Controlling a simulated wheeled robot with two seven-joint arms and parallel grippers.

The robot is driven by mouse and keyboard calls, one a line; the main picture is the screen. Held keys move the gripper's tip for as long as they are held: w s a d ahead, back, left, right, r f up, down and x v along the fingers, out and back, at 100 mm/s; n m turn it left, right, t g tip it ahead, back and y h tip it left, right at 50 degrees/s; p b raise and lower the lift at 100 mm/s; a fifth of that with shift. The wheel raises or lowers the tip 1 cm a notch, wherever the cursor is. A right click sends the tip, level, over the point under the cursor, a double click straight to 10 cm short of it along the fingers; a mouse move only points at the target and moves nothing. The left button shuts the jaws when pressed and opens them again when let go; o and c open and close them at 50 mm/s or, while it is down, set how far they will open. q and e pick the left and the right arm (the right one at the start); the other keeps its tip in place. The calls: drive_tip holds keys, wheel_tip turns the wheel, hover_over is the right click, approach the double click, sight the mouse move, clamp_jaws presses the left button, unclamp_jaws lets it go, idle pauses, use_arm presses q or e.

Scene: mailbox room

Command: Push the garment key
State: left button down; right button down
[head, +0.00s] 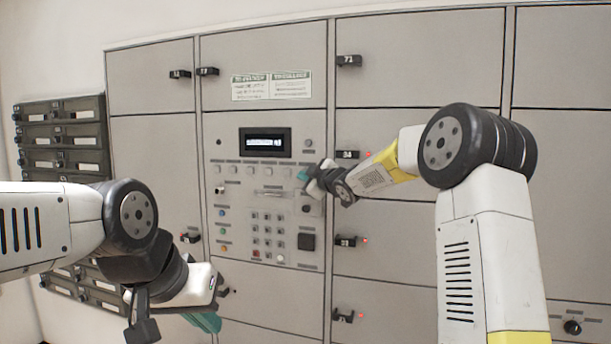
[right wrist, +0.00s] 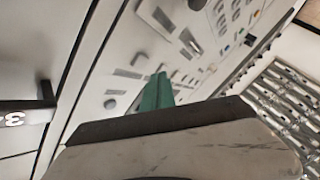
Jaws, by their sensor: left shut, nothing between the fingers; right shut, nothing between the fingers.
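The grey control panel (head: 265,190) in the locker wall carries a lit display (head: 265,142) with a row of small square keys (head: 252,170) below it. The labels are too small to read, so I cannot tell which key is the garment key. My right gripper (head: 303,174) is shut and empty, its teal fingertips close to the right end of that row. In the right wrist view the shut fingertips (right wrist: 157,92) point at the panel; I cannot tell whether they touch it. My left gripper (head: 208,322) is shut and empty, low in front of the lockers.
A keypad (head: 267,234) and a dark square (head: 307,242) lie lower on the panel. Black locker handles stick out, one (head: 346,154) near my right gripper. Dark mailboxes (head: 60,135) hang on the left wall.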

drive_tip(key=s, duration=0.1)
drive_tip(key=s+a, duration=0.1)
drive_tip(key=s, duration=0.1)
drive_tip(key=shift+s, duration=0.25)
idle(0.4)
